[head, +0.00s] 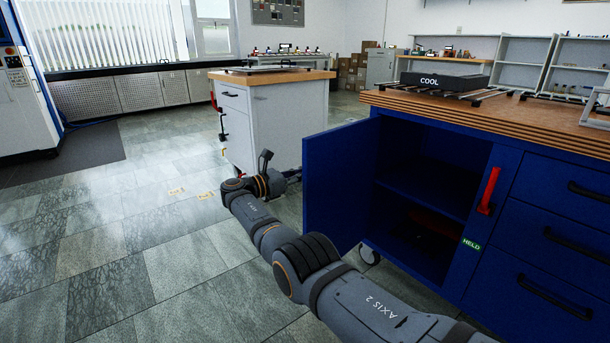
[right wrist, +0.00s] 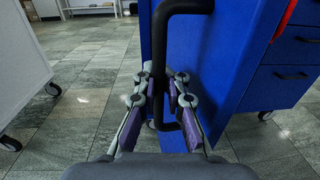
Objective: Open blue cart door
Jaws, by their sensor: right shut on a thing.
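The blue cart (head: 480,235) stands at the right in the head view. Its door (head: 335,185) is swung wide open on the left side, and the shelf inside (head: 430,185) shows. In the right wrist view the blue door (right wrist: 220,55) has a black bar handle (right wrist: 182,7). My right gripper (right wrist: 161,90) is shut on the handle, one finger on each side of the bar. In the head view my right arm reaches to the door's outer side, and the door hides the handle and most of the grip. My left gripper is in neither view.
A red handle (head: 489,190) sits upright on the cart front beside a green "HELD" label (head: 471,245). Black-handled drawers (head: 560,240) are to its right. A white cart (head: 265,120) stands behind the door. The tiled floor (head: 110,240) at the left is clear.

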